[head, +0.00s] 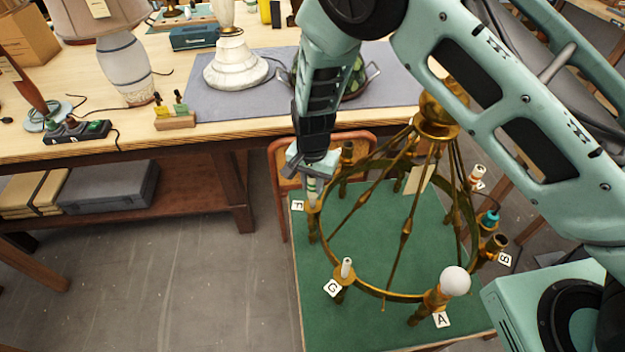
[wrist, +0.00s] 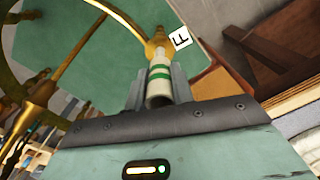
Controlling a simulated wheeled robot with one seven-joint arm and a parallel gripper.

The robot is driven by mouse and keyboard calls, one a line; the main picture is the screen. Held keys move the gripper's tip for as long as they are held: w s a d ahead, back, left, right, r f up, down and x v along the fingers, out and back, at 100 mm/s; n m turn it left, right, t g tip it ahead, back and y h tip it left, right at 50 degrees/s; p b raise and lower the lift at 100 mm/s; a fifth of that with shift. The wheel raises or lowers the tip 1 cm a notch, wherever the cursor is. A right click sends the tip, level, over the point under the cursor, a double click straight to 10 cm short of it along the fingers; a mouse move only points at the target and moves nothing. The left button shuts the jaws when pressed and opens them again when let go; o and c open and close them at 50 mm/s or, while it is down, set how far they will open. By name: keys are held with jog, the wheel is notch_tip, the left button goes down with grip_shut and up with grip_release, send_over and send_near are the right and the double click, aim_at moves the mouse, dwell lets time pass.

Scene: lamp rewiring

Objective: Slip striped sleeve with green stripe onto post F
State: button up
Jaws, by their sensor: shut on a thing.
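The striped sleeve (wrist: 159,82) is white with a green stripe. In the wrist view it stands between the two fingers of my gripper (wrist: 156,88), which is shut on it. Its far end meets the brass cup of post F (wrist: 157,46), beside the F tag (wrist: 181,38). In the head view my gripper (head: 312,188) is directly above post F (head: 313,222), at the left of the brass chandelier (head: 391,294), next to the F tag (head: 298,205). The sleeve looks in line with the post. How far it sits over the post is hidden.
The chandelier stands on a green-topped table (head: 378,245). Post G (head: 346,268) has a bare white stub, and post A holds a white bulb (head: 455,281). A chair (head: 277,165) is behind the table's left corner. A workbench (head: 215,120) with lamps lies beyond.

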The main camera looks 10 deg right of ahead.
jog(key=shift+f+b, duration=1.3)
jog(key=shift+f, duration=0.85)
jog(key=shift+s, duration=0.1)
jog(key=shift+f, duration=0.1)
jog(key=o, duration=1)
